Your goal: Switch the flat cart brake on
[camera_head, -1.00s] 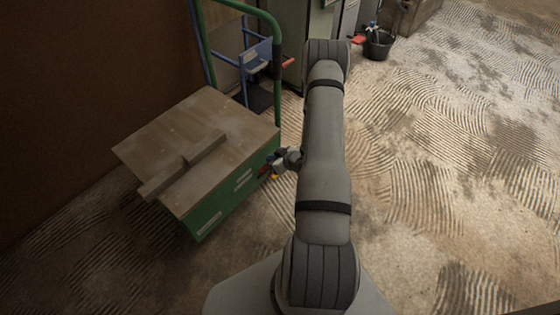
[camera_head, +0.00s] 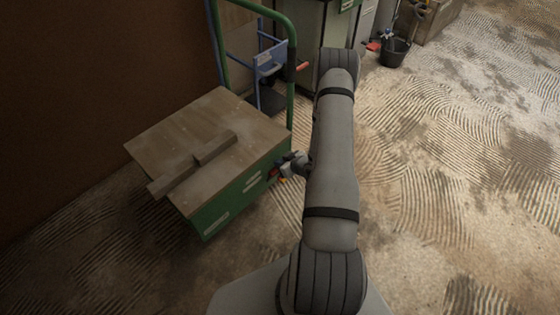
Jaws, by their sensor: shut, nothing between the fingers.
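The flat cart (camera_head: 205,218) stands left of my arm, with a green side, a wooden top and a green tube handle (camera_head: 291,100) at its far end. My gripper (camera_head: 280,171) is at the cart's right side, near the far corner. It is shut and small in view. A small red part (camera_head: 273,174) shows at the fingers, and a small yellow-orange part (camera_head: 283,180) shows just below them. I cannot tell which of these is the brake, how it is set, or whether the fingers touch it.
A wooden piece (camera_head: 195,164) lies across the cart's top. A blue frame (camera_head: 268,60) and a dark cabinet (camera_head: 305,45) stand behind the cart. A black bucket (camera_head: 395,52) is at the back. A brown wall (camera_head: 90,90) is on the left. The floor to the right is clear.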

